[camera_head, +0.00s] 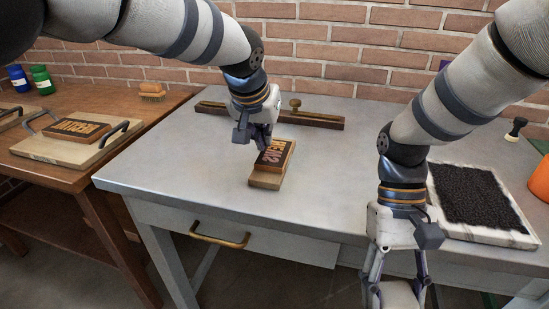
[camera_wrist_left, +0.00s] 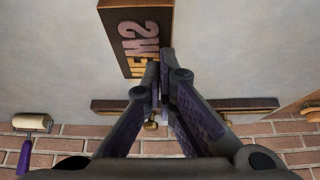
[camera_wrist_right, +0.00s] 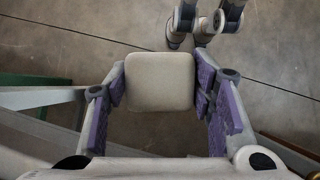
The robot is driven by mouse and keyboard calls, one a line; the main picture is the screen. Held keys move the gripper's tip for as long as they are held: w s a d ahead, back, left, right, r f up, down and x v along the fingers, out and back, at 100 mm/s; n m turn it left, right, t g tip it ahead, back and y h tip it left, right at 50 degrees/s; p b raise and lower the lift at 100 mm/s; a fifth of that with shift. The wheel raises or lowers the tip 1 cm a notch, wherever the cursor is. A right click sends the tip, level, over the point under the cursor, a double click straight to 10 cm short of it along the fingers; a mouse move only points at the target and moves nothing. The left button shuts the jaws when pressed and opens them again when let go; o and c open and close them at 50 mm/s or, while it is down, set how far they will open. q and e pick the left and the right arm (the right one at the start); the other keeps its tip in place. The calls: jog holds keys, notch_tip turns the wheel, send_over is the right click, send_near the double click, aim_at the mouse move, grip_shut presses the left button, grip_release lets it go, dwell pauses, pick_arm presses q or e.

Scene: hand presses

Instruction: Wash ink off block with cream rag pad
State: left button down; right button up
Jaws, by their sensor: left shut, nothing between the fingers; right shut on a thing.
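The block (camera_head: 275,155) is brown wood with raised letters on a dark face. My right gripper (camera_wrist_right: 160,85) is shut on the cream rag pad (camera_wrist_right: 160,80), which is held off the table's front side, above the floor. The pad is partly visible at the bottom of the head view (camera_head: 398,296).
A wooden bar with a brass knob (camera_head: 320,120) lies behind the block. A black ink slab (camera_head: 470,195) sits at right, near an orange object (camera_head: 540,182). A roller (camera_wrist_left: 32,122) lies near the wall. The left table holds a tray (camera_head: 40,147) with another block (camera_head: 76,129).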

aim_at(265, 153)
pick_arm(q)
jog(key=shift+f, duration=0.4)
pick_arm(e)
jog(key=shift+f, duration=0.1)
